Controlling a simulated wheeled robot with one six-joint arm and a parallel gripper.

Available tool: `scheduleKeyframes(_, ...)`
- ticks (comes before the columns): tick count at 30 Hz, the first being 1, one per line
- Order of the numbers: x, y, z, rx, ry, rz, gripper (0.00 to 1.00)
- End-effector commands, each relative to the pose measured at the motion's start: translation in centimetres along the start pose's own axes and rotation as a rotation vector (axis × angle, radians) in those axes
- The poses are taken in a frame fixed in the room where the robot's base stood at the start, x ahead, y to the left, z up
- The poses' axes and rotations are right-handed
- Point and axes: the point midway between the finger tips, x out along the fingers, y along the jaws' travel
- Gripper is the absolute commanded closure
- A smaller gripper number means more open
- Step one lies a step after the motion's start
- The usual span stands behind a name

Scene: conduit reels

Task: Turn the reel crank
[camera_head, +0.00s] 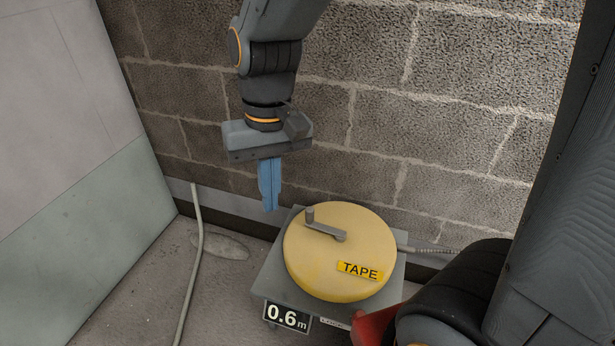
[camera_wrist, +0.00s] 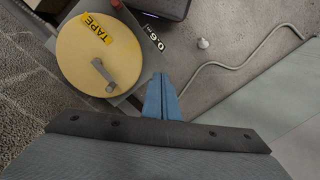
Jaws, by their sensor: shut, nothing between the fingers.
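The reel (camera_head: 335,265) is a round yellow drum with a "TAPE" label, lying flat on a grey stand (camera_head: 270,283) with a "0.6 m" plate. The grey crank (camera_head: 326,228) lies across its top, with a short upright knob at the left end. The reel also shows in the wrist view (camera_wrist: 85,65), with its crank (camera_wrist: 104,75) near the lower right of the drum. My gripper (camera_head: 270,207) has blue fingers that are shut and empty. In the head view it points down, left of the crank knob and apart from it. Its fingers also show in the wrist view (camera_wrist: 161,78).
A block wall (camera_head: 380,120) stands close behind the reel. A pale panel (camera_head: 90,200) is at the left. A thin grey hose (camera_head: 196,250) runs along the floor left of the stand. A ridged cable (camera_head: 432,250) leaves the reel's right side. A red part (camera_head: 376,325) is at the front right.

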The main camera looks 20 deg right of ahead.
Motion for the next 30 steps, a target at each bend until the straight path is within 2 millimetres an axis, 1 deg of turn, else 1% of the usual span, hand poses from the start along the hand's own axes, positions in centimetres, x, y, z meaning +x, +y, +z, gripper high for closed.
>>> scheduleKeyframes(1, -0.7, 0.5, -1.4, 0.064, -0.016, -0.004, 1.0)
scheduleKeyframes(4, -0.8, 1.5, -4.4, 0.184, -0.031, -0.015, 1.0)
scheduleKeyframes(7, -0.4, 3.2, -7.2, 0.307, -0.048, -0.024, 1.0)
scheduleKeyframes(11, 0.6, 5.9, -10.5, 0.469, -0.068, -0.038, 1.0)
scheduleKeyframes(14, 1.9, 8.4, -12.5, 0.596, -0.085, -0.048, 1.0)
scheduleKeyframes(15, 2.4, 9.6, -13.2, 0.646, -0.092, -0.052, 1.0)
scheduleKeyframes(17, 3.4, 11.2, -14.2, 0.721, -0.102, -0.058, 1.0)
scheduleKeyframes(18, 4.2, 12.4, -14.7, 0.771, -0.109, -0.062, 1.0)
scheduleKeyframes(21, 6.0, 15.1, -15.6, 0.883, -0.123, -0.069, 1.0)
scheduleKeyframes(24, 7.7, 17.3, -16.0, 0.975, -0.136, -0.077, 1.0)
scheduleKeyframes(27, 9.1, 18.9, -16.2, 1.039, -0.144, -0.081, 1.0)
scheduleKeyframes(30, 9.9, 19.7, -16.3, 1.076, -0.149, -0.084, 1.0)
